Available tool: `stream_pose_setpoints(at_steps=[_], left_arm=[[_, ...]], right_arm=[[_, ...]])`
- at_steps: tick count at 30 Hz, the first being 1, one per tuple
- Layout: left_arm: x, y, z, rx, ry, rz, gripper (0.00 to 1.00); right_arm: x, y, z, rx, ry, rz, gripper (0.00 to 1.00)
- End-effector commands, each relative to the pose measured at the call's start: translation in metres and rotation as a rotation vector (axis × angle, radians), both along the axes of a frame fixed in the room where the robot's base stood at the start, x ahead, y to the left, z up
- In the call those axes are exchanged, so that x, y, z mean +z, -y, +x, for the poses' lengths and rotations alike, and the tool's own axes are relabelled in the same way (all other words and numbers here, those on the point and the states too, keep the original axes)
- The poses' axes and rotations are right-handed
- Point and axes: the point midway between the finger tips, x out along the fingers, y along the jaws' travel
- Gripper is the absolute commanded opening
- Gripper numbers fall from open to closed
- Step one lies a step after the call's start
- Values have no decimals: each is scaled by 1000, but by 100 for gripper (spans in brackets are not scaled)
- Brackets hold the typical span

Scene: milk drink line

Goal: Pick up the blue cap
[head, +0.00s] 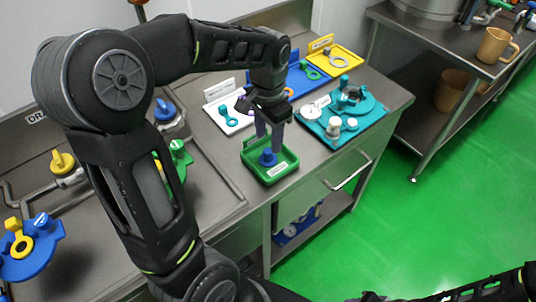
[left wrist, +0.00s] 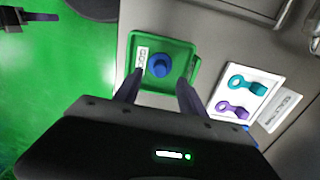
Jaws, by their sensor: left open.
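The blue cap (head: 267,157) stands in a small green tray (head: 285,167) on the steel counter in the head view. In the left wrist view the blue cap (left wrist: 159,65) sits near the middle of the green tray (left wrist: 184,47), beside a white label. My left gripper (head: 270,140) is above the tray with its fingers pointing down at the cap. In the left wrist view its two fingers (left wrist: 158,90) are apart, with the cap visible beyond the gap between them. Nothing is held. My right gripper cannot be made out; only part of a dark arm shows at the lower right.
A white mat (head: 231,124) with a teal part lies behind the tray. A teal board (head: 363,120) with fittings lies to its right, and a yellow mat (head: 347,62) is farther back. A blue valve board (head: 38,258) is at the left. The counter's front edge is close to the tray.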

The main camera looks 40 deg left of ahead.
Motion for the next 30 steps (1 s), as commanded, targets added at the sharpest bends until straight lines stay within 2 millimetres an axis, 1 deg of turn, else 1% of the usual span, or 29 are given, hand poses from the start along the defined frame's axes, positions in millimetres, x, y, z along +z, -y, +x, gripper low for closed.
stream_pose_setpoints(at_steps=[3,10,13,16,19,21,24,30], left_arm=[[-8,0,0,0,-1,0,48],[-8,0,0,0,1,0,48],[-11,0,0,0,0,0,48],[-21,0,-1,0,-2,0,48],[-36,-1,-2,0,-5,0,48],[-47,-1,-1,-1,-3,0,48],[-57,-1,-1,-1,-1,0,48],[-60,-1,-1,0,1,0,48]], right_arm=[[1,0,0,0,0,0,36],[1,0,0,0,0,0,36],[2,0,0,0,0,-1,36],[5,0,-1,-1,-1,-1,36],[9,0,-1,-1,-3,-2,36],[9,0,-1,-1,-3,-3,36],[10,1,-1,-1,-4,-2,36],[10,1,-1,-1,-4,-3,36]])
